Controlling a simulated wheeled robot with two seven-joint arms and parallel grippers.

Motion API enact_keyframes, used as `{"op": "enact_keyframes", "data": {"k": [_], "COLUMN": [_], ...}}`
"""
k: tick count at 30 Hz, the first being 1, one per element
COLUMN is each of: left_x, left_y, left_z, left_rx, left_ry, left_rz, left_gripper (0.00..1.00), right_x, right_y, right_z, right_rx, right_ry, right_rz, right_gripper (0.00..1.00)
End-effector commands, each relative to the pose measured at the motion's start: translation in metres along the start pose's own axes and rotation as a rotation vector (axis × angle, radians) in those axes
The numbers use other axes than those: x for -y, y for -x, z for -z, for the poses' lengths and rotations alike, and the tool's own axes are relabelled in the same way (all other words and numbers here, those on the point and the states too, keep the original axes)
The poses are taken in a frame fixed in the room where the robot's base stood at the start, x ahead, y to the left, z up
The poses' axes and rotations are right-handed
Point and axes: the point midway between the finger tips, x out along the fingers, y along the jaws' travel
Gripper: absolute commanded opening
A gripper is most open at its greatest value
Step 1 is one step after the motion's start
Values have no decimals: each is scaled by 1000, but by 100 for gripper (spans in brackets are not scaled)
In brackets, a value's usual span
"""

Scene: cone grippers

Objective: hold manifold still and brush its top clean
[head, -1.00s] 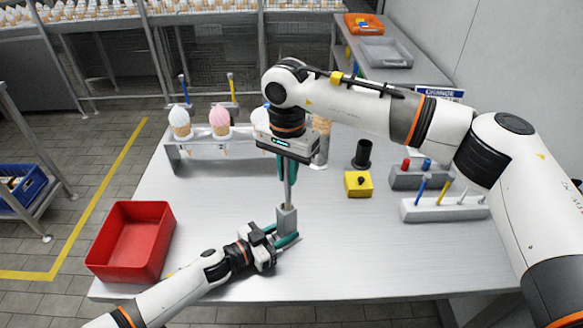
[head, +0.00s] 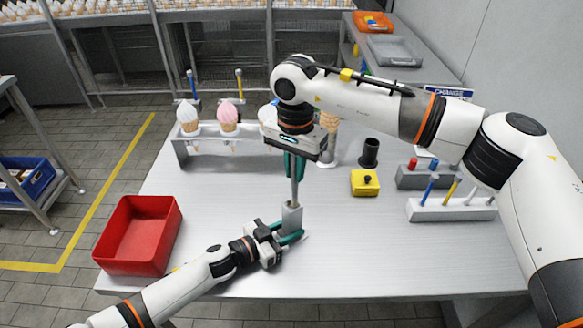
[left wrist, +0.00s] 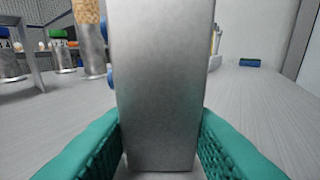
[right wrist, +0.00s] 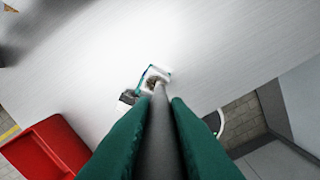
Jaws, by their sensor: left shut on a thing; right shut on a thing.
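The manifold is a grey metal block (head: 291,218) standing upright near the front middle of the table. It fills the middle of the left wrist view (left wrist: 160,90). My left gripper (head: 287,236) is shut on it from the left, with teal fingers on both sides low down. My right gripper (head: 294,165) points down above the manifold and is shut on the grey handle of the brush (head: 294,190). In the right wrist view the handle (right wrist: 157,135) runs down to the manifold's top (right wrist: 155,78). The brush's lower end meets the top; its bristles are hard to make out.
A red bin (head: 137,235) stands at the table's left. A cone rack (head: 207,152) is at the back left. A yellow box with a black knob (head: 365,183), a black cup (head: 369,152) and a white tool holder (head: 452,210) stand right. The table's front right is clear.

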Motion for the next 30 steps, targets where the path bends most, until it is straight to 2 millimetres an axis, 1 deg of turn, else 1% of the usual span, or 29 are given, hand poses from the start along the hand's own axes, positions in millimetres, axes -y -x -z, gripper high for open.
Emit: {"op": "enact_keyframes", "data": {"k": [7, 17, 30], "left_x": [0, 0, 0], "left_y": [0, 0, 0], "left_z": [1, 1, 0], "left_rx": [-1, -1, -1], "left_ry": [0, 0, 0], "left_rz": [0, 0, 0], "left_gripper": [13, 13, 13], "right_x": [4, 4, -9], "right_y": [-1, -1, -2], "right_z": [-9, -9, -2], "right_rx": [0, 0, 0], "right_ry": [-2, -1, 0], "right_rz": [0, 0, 0], "right_gripper": [0, 0, 0]}}
